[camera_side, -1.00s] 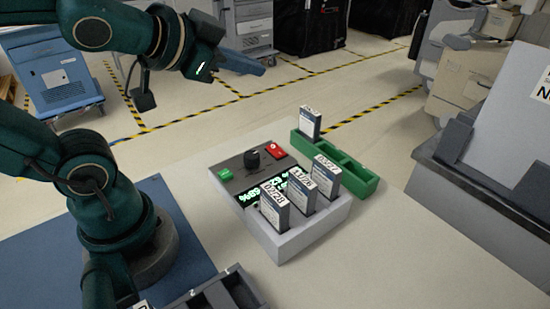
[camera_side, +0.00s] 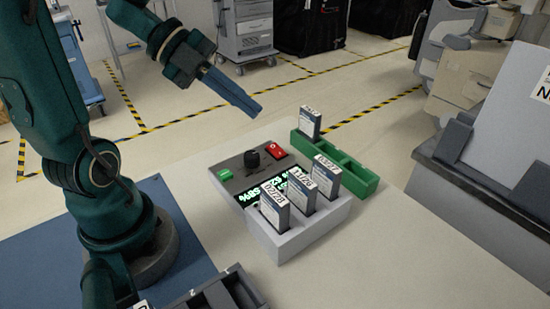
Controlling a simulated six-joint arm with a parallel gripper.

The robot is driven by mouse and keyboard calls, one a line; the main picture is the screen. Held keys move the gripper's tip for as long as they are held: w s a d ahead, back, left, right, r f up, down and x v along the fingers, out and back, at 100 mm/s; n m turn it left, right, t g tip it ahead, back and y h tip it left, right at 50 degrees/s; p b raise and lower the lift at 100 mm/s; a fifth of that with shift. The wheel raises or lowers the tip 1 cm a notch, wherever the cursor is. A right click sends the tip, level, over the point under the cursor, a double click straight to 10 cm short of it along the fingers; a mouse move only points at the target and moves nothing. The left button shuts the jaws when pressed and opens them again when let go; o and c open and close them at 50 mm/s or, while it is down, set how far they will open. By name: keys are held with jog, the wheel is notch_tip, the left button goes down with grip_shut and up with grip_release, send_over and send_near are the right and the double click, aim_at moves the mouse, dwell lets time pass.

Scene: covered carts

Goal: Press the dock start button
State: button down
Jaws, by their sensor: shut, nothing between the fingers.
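The dock (camera_side: 298,238) is a grey box with a dark control panel at its back left and several upright battery-like modules (camera_side: 274,209) in its front slots. On the panel are a green button (camera_side: 225,174), a black knob (camera_side: 251,159) and a red switch (camera_side: 273,149). Lit green digits (camera_side: 252,197) show below them, partly hidden by the modules. My gripper (camera_side: 256,113) is shut and empty. It points down and right, in the air above and behind the panel, apart from the buttons.
A green tray (camera_side: 362,182) with one upright module (camera_side: 309,122) stands right behind the dock. A dark slotted holder (camera_side: 222,297) is at the front edge. Grey equipment (camera_side: 480,190) stands at the right. The table between the dock and that equipment is clear.

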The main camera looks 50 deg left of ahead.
jog(key=n+g, duration=0.2)
send_over(221, 174)
notch_tip(221, 174, down, 3)
jog(key=shift+w+a+f+t, duration=0.15)
jog(key=shift+a+f+t, duration=0.15)
jog(key=shift+a, duration=0.15)
jog(key=shift+f, duration=4.4)
jog(key=shift+f, duration=0.4)
jog(key=shift+f, duration=0.4)
jog(key=shift+r, duration=0.85)
